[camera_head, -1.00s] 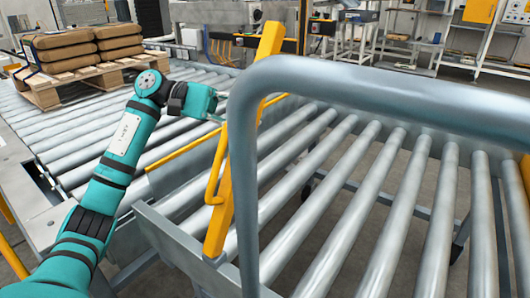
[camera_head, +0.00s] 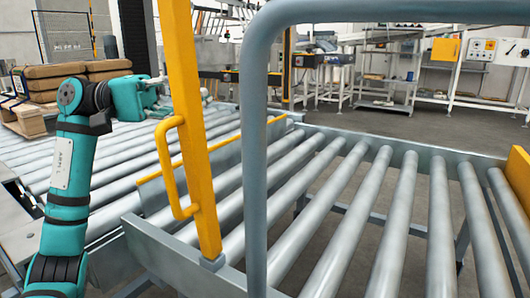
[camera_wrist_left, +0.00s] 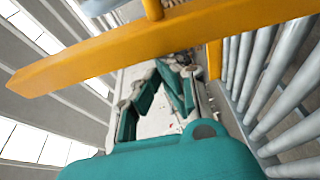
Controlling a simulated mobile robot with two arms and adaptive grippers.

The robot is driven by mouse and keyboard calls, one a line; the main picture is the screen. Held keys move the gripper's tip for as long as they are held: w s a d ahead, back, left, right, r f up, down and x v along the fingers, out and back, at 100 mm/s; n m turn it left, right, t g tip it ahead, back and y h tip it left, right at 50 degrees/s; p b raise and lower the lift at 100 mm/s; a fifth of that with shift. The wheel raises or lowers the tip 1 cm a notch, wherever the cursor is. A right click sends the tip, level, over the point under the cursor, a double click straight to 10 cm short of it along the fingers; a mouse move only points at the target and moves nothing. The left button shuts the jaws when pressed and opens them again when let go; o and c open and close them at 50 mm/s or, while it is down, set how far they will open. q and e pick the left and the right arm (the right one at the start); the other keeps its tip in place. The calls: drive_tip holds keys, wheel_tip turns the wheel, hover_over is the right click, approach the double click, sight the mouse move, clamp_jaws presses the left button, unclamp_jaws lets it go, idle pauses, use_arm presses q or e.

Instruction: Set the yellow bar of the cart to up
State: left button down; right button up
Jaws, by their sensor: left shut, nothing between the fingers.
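The yellow bar (camera_head: 188,110) of the cart stands nearly upright in the head view, its top leaning slightly left and out of frame. A yellow loop handle (camera_head: 166,165) is on its left side. Its foot meets the grey cart frame (camera_head: 165,258). My left gripper (camera_head: 158,90) is shut and empty beside the bar's upper part; its fingertips are partly hidden, and I cannot tell whether they touch the bar. In the left wrist view the bar (camera_wrist_left: 130,50) crosses the upper part of the picture. My right gripper is out of view.
The cart's grey tube rail (camera_head: 253,150) rises just right of the bar, in front of its rollers (camera_head: 345,220). A roller conveyor (camera_head: 110,170) lies to the left, with brown sacks (camera_head: 50,75) on a pallet. Shelves and benches (camera_head: 385,75) stand farther back, beyond open floor.

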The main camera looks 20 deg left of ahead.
use_arm(q)
drive_tip(key=shift+s, duration=0.15)
idle(0.3)
drive_tip(key=s+a, duration=0.2)
drive_tip(key=a, duration=1)
drive_tip(key=shift+s+f, duration=0.15)
drive_tip(key=shift+s, duration=0.1)
